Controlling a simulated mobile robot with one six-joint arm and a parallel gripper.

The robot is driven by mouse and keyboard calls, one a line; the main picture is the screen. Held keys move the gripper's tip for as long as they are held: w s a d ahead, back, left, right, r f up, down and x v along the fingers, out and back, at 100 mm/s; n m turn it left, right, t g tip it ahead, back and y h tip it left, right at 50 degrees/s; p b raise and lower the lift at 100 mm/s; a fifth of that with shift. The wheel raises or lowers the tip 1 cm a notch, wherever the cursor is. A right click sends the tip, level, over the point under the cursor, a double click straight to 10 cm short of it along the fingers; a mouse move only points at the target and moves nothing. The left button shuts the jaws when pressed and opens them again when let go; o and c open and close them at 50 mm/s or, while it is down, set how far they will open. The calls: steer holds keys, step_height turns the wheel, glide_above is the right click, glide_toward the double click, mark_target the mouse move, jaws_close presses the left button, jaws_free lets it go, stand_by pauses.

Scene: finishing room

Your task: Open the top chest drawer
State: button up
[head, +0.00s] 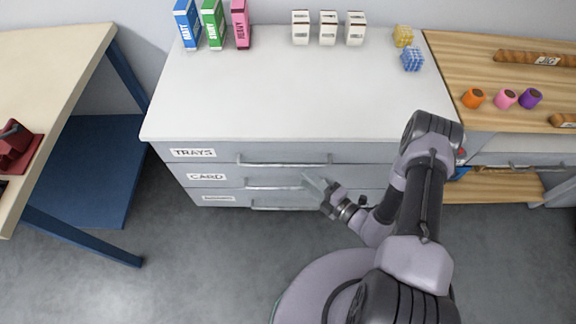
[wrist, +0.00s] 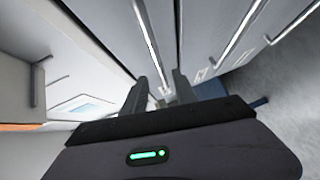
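The grey chest (head: 290,95) has a white top and several stacked drawers, all looking shut. The top drawer (head: 215,153) is labelled TRAYS and has a long silver bar handle (head: 283,164). My gripper (head: 312,184) is in front of the drawer fronts, just below and right of that handle in the head view. In the wrist view the gripper fingers (wrist: 158,85) are apart. A silver bar (wrist: 150,40), which looks like the top handle, runs toward the gap between them. I cannot tell whether the fingers are around it. Nothing is held.
The CARD drawer (head: 208,177) and a lower drawer (head: 219,198) have similar handles. Boxes (head: 213,24), small cartons (head: 328,28) and cubes (head: 412,60) stand on the chest top. A wooden bench (head: 510,80) is at right, a blue-framed table (head: 55,70) at left. Grey floor in front is clear.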

mark_target(287, 165)
steer(key=b+x, duration=0.2)
steer(key=x, duration=0.7)
steer(key=shift+w+a, duration=0.1)
steer(key=shift+a, duration=0.1)
jaws_close()
stand_by(0.9)
